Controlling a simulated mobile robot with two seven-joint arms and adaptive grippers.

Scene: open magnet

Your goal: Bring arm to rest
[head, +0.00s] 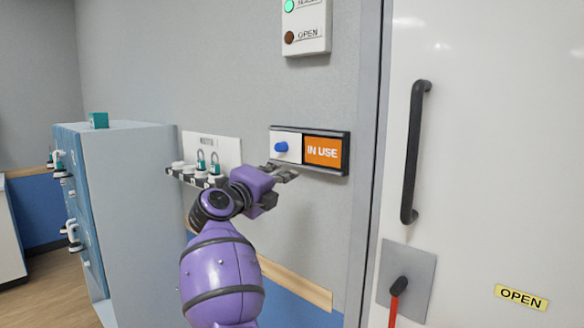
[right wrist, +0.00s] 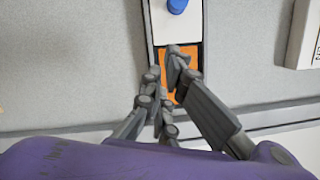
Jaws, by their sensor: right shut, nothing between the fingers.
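My purple right arm reaches up from the bottom of the head view. Its right gripper (head: 287,174) is shut and empty, just below the sliding "IN USE" sign. The sign has an orange panel (head: 323,151) on the right and a white cover with a blue knob (head: 281,147) on the left. In the right wrist view the shut fingers (right wrist: 174,62) overlap part of the orange panel (right wrist: 183,50), and the blue knob (right wrist: 177,5) shows at the top edge. Whether the fingers touch the sign cannot be told. My left gripper is not in view.
A white door with a black handle (head: 414,150) and a red-handled lever (head: 398,293) stands at right. An indicator box (head: 306,28) is above the sign. A rack with padlocks (head: 200,160) and a blue-grey cabinet (head: 140,210) are at left.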

